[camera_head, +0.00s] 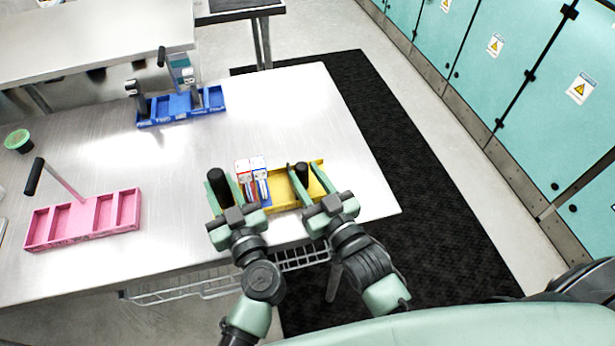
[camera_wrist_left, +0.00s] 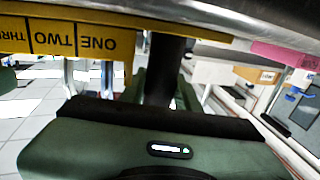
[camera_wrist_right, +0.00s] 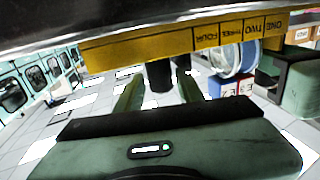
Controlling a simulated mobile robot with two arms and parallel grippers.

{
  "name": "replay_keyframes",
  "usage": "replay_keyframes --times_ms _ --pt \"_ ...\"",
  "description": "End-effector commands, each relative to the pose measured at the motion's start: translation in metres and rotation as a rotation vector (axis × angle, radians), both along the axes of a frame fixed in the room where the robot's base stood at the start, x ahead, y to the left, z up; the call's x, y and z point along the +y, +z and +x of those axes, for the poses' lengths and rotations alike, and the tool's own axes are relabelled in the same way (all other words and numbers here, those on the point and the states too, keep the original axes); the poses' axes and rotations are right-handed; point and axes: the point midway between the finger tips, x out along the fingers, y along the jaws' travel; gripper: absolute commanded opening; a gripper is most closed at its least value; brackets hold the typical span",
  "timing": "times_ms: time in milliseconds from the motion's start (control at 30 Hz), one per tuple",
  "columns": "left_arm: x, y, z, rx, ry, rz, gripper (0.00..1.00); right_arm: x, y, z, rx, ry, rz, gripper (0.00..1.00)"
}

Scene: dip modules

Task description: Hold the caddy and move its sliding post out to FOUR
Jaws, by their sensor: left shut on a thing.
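The yellow caddy (camera_head: 284,197) stands near the table's front right edge. Labels ONE, TWO and THREE show on its side in the left wrist view (camera_wrist_left: 75,38); the right wrist view (camera_wrist_right: 215,37) also shows FOUR. My left gripper (camera_head: 218,186) is shut on a dark upright grip (camera_wrist_left: 165,70) at the caddy's left end. My right gripper (camera_head: 309,180) is open at the right part of the caddy, its fingers either side of a dark post (camera_wrist_right: 158,75). I cannot tell which label the post stands at.
Red and blue-marked white packs (camera_head: 251,172) stand at the caddy's left part. A pink caddy (camera_head: 84,222) with a tilted handle lies left, a blue caddy (camera_head: 182,105) farther back. A green-topped cup (camera_head: 18,141) is far left. The table middle is clear.

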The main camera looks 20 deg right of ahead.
Motion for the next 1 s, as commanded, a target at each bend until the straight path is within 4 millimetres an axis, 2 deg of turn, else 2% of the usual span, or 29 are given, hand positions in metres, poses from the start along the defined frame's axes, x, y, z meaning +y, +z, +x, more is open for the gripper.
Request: replay_keyframes --times_ms 167,500,700,1000 --pt "-0.001 0.000 0.000 -0.001 -0.002 0.001 0.00 -0.002 -0.001 -0.010 0.003 0.000 0.000 0.37" --pt "-0.001 0.000 0.000 0.000 -0.003 0.000 0.00 -0.018 -0.002 -0.078 0.006 0.000 0.000 0.37" --pt "-0.001 0.000 0.000 0.000 -0.003 0.000 0.00 -0.024 -0.001 -0.107 0.003 0.000 -0.001 0.37" --pt "-0.001 0.000 0.000 -0.001 -0.003 0.000 0.00 -0.027 0.000 -0.117 0.000 0.000 0.000 0.37"
